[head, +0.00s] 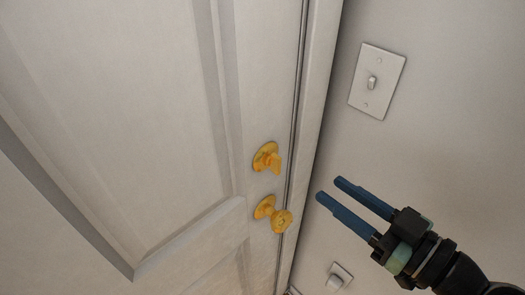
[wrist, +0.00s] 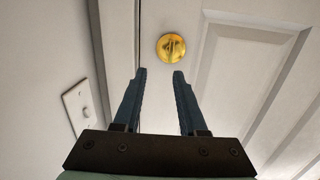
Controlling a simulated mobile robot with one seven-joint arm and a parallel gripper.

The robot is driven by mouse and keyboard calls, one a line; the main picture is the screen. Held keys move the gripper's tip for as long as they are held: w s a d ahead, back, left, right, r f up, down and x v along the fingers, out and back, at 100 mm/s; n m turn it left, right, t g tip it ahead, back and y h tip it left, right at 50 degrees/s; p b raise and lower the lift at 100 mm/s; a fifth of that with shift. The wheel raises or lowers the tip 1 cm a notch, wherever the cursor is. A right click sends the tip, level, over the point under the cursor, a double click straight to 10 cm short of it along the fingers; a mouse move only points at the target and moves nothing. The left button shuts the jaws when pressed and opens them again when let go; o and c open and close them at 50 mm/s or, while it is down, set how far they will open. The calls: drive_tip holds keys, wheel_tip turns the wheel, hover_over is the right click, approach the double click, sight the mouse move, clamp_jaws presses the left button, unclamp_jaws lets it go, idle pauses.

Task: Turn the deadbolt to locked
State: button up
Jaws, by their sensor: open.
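The brass deadbolt (head: 266,157) sits on the white door (head: 120,110) near its right edge in the head view. Its thumb-turn sticks out from a round plate. A brass door knob (head: 273,214) sits just below it. My gripper (head: 328,190) is open and empty, to the right of the deadbolt and apart from it, in front of the wall. In the wrist view the deadbolt (wrist: 171,47) shows beyond the fingertips and a little right of the middle of my gripper (wrist: 158,75). The door knob is not seen in the wrist view.
A light switch plate (head: 377,81) is on the wall to the right of the door frame (head: 312,120). A second wall fitting (head: 339,277) sits low on that wall. The space between my fingertips and the door looks clear.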

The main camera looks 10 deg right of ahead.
sight(280, 166)
drive_tip(key=shift+n+y, duration=0.4)
drive_tip(key=shift+y, duration=0.2)
drive_tip(key=p+x, duration=0.1)
drive_tip(key=x, duration=0.2)
drive_tip(key=p+x, duration=0.1)
drive_tip(key=x, duration=0.3)
drive_tip(key=a+p+x, duration=0.1)
drive_tip(key=x, duration=0.2)
drive_tip(key=shift+a+f, duration=0.35)
drive_tip(key=shift+f, duration=0.05)
clamp_jaws()
